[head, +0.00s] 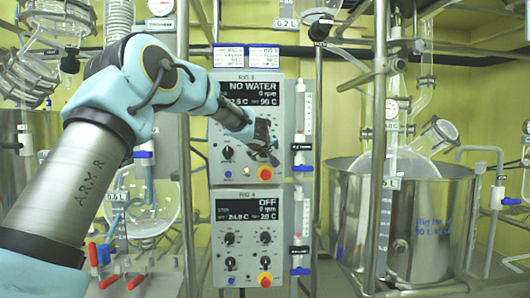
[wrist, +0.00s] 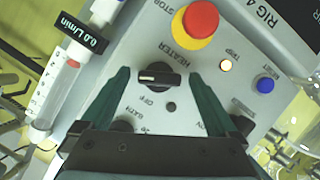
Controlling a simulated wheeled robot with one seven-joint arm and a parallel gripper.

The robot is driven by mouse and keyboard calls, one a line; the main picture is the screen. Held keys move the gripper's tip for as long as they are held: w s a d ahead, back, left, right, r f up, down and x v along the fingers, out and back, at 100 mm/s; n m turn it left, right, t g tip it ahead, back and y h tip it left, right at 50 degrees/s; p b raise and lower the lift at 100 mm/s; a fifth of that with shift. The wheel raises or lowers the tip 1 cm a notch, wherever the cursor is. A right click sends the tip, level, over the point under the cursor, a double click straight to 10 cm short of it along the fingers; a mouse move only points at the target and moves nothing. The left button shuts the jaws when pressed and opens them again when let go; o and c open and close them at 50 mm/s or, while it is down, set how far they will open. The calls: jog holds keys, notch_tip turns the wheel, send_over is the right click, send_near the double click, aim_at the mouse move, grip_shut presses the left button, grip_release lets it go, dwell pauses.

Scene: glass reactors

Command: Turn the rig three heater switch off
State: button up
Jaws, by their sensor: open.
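The rig three panel (head: 221,135) is the upper grey panel in the head view, with a display reading NO WATER. My gripper (head: 265,147) is in front of its lower right part and hides the heater switch there. In the wrist view the heater switch (wrist: 160,76) is a black round knob with a raised bar and a white mark at the bar's left end. The words HEATER and OFF are beside it. My gripper (wrist: 157,82) is open, with one dark green finger on each side of the knob.
A red stop button on yellow (wrist: 198,20), a lit trip lamp (wrist: 226,65) and a blue reset button (wrist: 265,85) are close by. A flow tube (wrist: 55,95) stands beside the panel. The rig four panel (head: 220,240) reads OFF below. A steel bath (head: 440,215) stands right.

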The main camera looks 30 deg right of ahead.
jog(key=shift+c, duration=0.2)
jog(key=c, duration=1.3)
jog(key=shift+c, duration=0.2)
